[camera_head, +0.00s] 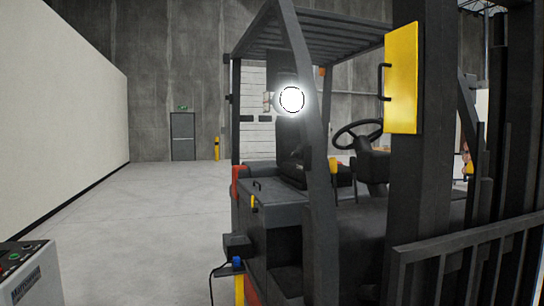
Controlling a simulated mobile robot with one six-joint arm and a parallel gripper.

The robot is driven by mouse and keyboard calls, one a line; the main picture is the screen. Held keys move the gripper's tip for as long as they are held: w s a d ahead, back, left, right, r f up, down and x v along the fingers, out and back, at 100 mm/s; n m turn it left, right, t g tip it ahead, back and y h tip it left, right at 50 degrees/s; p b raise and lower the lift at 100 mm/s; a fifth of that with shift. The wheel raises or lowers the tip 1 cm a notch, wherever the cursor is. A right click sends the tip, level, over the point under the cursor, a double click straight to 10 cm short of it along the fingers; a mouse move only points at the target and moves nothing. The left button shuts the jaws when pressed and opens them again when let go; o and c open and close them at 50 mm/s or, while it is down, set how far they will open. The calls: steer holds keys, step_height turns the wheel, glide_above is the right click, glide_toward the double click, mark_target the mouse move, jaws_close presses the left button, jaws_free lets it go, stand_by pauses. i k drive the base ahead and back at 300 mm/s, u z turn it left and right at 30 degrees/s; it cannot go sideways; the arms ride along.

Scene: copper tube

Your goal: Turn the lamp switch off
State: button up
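A round lamp (291,99) glows bright white on the front pillar of a dark forklift. I cannot make out a lamp switch for certain. A dark box (237,246) with a blue part (237,262) and a black cable sits low on the forklift's left side; I cannot tell what it is. My gripper is not in view.
The forklift (318,200) fills the right half, with its mast and a yellow panel (402,78) close by. A grey box with small red and green buttons (20,262) stands at the lower left. The concrete floor (140,225) between them is clear, back to a door (183,136).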

mark_target(297, 154)
steer(key=z, duration=0.1)
steer(key=k, duration=0.55)
steer(key=u, duration=0.75)
steer(key=i, duration=2.2)
steer(key=z, duration=0.35)
